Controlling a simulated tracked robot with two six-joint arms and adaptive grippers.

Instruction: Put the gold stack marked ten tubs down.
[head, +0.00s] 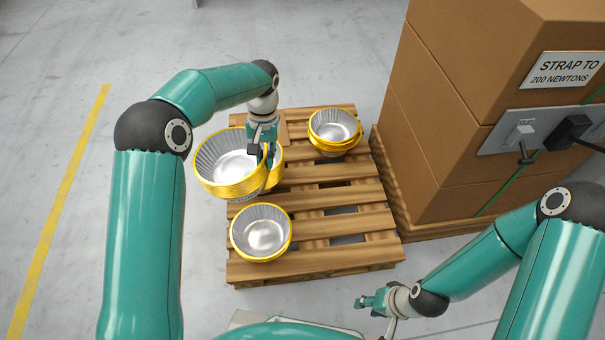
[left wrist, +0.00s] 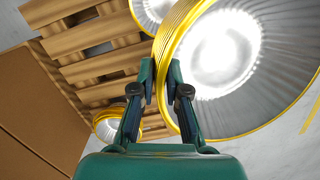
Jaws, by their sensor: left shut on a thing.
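My left gripper (head: 266,158) is shut on the rim of a stack of silver tubs with gold rims (head: 225,178). The held gold stack looks larger than the others and appears raised over the pallet's left side. In the left wrist view the fingers (left wrist: 163,85) pinch the thick layered gold edge of the held stack (left wrist: 222,50). No mark of ten is readable on it. A gold-rimmed stack (head: 335,128) stands at the pallet's back right, and another (head: 262,235) at its front left. My right gripper (head: 368,303) is low at the front right, apart from the tubs; its fingers are unclear.
The wooden pallet (head: 345,196) has bare slats at its middle and right. A gold rim (head: 277,157) shows behind the held stack, mostly hidden. Tall brown cartons (head: 445,120) with a strapping sign (head: 567,70) stand close on the right. Grey floor lies left, with a yellow line (head: 62,205).

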